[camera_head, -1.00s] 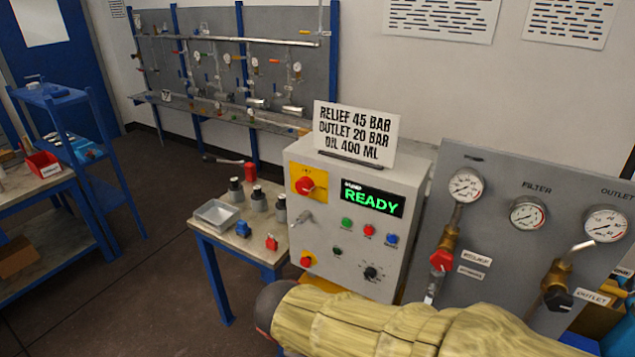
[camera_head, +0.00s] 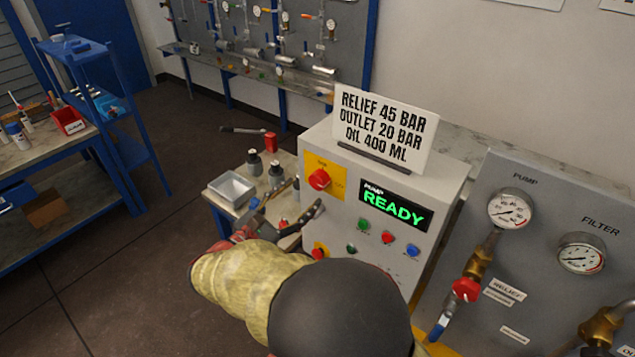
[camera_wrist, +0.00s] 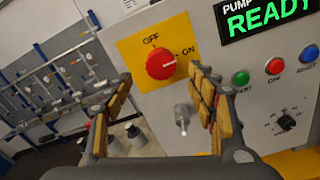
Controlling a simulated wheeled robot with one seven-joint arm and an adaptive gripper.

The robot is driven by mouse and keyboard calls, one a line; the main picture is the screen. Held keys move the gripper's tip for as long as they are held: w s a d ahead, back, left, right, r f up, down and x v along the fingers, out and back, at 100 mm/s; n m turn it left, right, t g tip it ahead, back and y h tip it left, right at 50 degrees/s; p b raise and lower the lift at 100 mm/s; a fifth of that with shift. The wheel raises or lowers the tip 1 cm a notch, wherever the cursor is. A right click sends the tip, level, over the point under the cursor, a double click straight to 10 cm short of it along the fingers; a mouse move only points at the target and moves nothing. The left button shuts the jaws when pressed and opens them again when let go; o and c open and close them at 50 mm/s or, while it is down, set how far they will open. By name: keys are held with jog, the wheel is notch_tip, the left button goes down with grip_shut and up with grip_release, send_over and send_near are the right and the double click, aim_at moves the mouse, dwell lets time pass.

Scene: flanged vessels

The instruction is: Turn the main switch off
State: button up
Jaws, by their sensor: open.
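The main switch is a red round knob (camera_head: 319,179) on a yellow plate at the upper left of the grey control box's front. In the wrist view the red knob (camera_wrist: 161,65) sits between OFF, printed above it, and ON, printed to its right. My gripper (camera_wrist: 165,95) is open, with its two padded fingers either side of the knob in that picture. Nothing is between the fingers, and I cannot tell the exact distance to the knob. In the head view my gripper (camera_head: 284,213) is in front of the box's left side, partly hidden by my arm.
The green READY display (camera_head: 394,206) and coloured buttons (camera_head: 388,237) are right of the knob. A metal toggle (camera_wrist: 182,118) is below it. A sign (camera_head: 383,128) stands on the box. A small table with a tray (camera_head: 231,188) and bottles is at left.

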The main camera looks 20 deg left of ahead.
aim_at(315, 183)
jog(key=shift+b+x, duration=0.35)
jog(key=shift+x, duration=2.8)
jog(key=shift+c, duration=1)
jog(key=c, duration=1)
jog(key=shift+o, duration=0.2)
